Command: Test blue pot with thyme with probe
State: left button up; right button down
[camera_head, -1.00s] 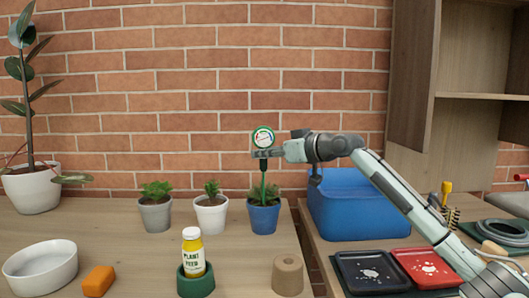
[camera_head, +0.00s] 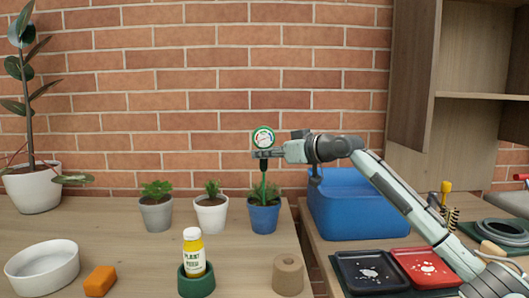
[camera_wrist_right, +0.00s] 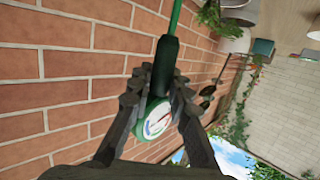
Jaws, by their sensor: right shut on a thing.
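The probe (camera_head: 263,138) has a round white dial with a green rim, a dark neck and a green stem. It stands upright over the blue pot (camera_head: 264,219) with thyme (camera_head: 272,194). Its stem goes down among the leaves, and the tip is hidden there. My right gripper (camera_head: 265,154) comes in from the right and is shut on the probe just below the dial. The right wrist view shows both fingers (camera_wrist_right: 163,90) around the probe's dark neck, with the dial (camera_wrist_right: 156,119) between them. My left gripper is not in view.
A white pot (camera_head: 211,217) and a grey pot (camera_head: 156,214) stand left of the blue pot. In front are a plant feed bottle (camera_head: 194,251) in a green holder and a brown cylinder (camera_head: 288,276). A blue bin (camera_head: 345,212) stands close on the right, under my arm.

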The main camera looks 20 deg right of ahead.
aim_at(265, 171)
jog(key=shift+f, duration=0.3)
dwell(0.4)
jog(key=shift+f+b, duration=0.75)
jog(key=shift+f, duration=1.1)
dwell(1.8)
jog(key=c, duration=1.3)
grip_release()
jog(key=shift+c, duration=0.2)
jog(key=shift+s+d, duration=0.1)
jog(key=v, duration=1.2)
